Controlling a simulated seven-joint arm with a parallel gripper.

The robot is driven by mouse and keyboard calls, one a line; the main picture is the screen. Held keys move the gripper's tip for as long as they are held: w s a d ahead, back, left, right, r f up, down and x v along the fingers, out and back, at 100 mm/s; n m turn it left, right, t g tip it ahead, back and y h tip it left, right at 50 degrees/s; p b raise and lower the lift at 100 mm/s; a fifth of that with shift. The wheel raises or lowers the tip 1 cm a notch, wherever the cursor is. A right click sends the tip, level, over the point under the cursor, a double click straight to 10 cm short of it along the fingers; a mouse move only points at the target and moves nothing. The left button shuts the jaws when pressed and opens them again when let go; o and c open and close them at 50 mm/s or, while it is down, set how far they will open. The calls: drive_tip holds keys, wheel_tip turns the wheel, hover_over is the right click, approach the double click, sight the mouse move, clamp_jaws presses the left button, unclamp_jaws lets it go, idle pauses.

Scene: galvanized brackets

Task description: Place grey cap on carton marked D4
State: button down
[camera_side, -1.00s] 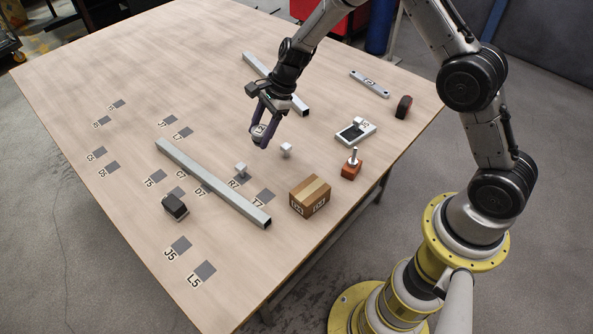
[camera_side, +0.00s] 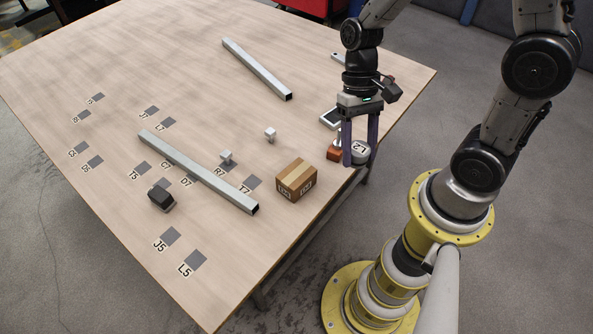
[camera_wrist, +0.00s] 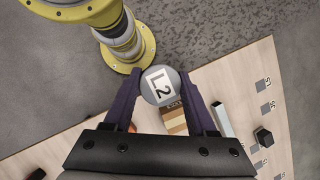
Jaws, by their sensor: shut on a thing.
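My gripper (camera_side: 359,152) points down with its purple fingers shut on a round grey cap (camera_side: 360,155). The cap carries a white label reading L2 and also shows between the fingertips in the wrist view (camera_wrist: 160,84). It is held in the air near the table's right edge, to the right of the carton. The brown carton (camera_side: 296,181) stands upright on the table with a paler tape strip along its top. Its side labels are too small to read surely. In the wrist view the carton (camera_wrist: 174,122) is partly hidden below the cap and fingers.
An orange-red block (camera_side: 333,153) stands close behind my gripper. Two metal square tubes lie on the table, one near (camera_side: 198,172) and one far (camera_side: 257,69). Two small white blocks (camera_side: 270,134) and a black block (camera_side: 161,196) are left of the carton. Labelled dark patches dot the tabletop.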

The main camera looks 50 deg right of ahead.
drive_tip(key=w+a+f, duration=0.2)
drive_tip(key=w+f, duration=0.2)
drive_tip(key=w, duration=0.6)
hover_over(298, 178)
drive_tip(key=w+d, duration=0.1)
wheel_tip(298, 178, down, 6)
drive_tip(key=shift+r, duration=0.2)
drive_tip(key=shift+w+f, duration=0.15)
drive_tip(key=shift+f, duration=1.4)
drive_tip(key=shift+f, duration=0.15)
drive_tip(key=shift+c, duration=1)
unclamp_jaws()
